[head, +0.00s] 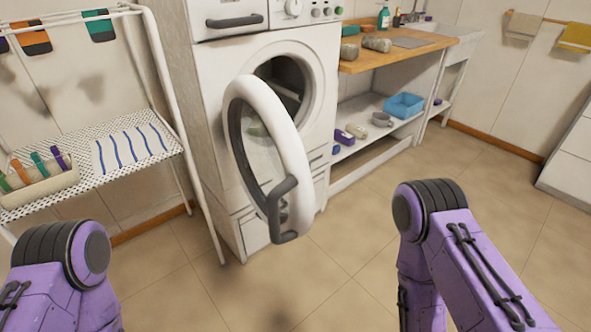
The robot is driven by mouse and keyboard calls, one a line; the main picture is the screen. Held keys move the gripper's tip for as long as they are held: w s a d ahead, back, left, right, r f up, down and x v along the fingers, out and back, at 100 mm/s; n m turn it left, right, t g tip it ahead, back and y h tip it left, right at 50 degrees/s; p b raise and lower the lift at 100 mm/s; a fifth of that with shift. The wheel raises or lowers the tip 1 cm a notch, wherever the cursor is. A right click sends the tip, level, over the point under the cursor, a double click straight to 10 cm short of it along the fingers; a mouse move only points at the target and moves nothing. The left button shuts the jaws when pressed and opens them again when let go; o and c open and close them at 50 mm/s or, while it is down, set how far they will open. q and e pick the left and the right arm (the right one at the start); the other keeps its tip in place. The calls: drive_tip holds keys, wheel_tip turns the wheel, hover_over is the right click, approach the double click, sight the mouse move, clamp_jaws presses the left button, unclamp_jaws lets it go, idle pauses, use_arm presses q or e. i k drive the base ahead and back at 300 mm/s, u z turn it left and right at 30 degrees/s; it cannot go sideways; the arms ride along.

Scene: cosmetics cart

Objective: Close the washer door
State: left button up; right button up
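A white washer (318,120) stands ahead of me against the wall. Its round door (297,150) is open and swung out toward me, with a white ring and a dark grey handle (275,205) at its lower right. The drum opening (283,82) shows dark behind the door. My left and right arms show as purple links at the lower left and lower right. Neither gripper is in view, so I cannot see whether they are open or shut.
A wooden counter (375,57) with shelves, holding a blue basket (404,105), stands right. The tiled floor (350,235) before the washer is clear.

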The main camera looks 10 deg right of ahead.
sight(249, 91)
drive_tip(key=i, duration=1)
